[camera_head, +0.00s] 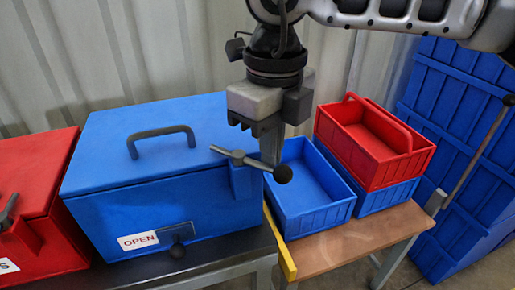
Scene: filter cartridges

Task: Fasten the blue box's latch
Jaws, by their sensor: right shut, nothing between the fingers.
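The blue box (145,200) stands on a dark-topped table with its lid down and a grey carrying handle (160,135) on top. A grey lever (238,156) with a dark ball end (283,174) is at its upper right corner, lying roughly across. The fingertips are partly hidden behind the lever. My left gripper is out of view.
A red box (40,190) stands close on the left. To the right, a wooden table (345,245) holds an open blue bin (310,205) and a red basket (370,140) stacked on another blue bin (385,195). A yellow strip (280,250) edges the tables.

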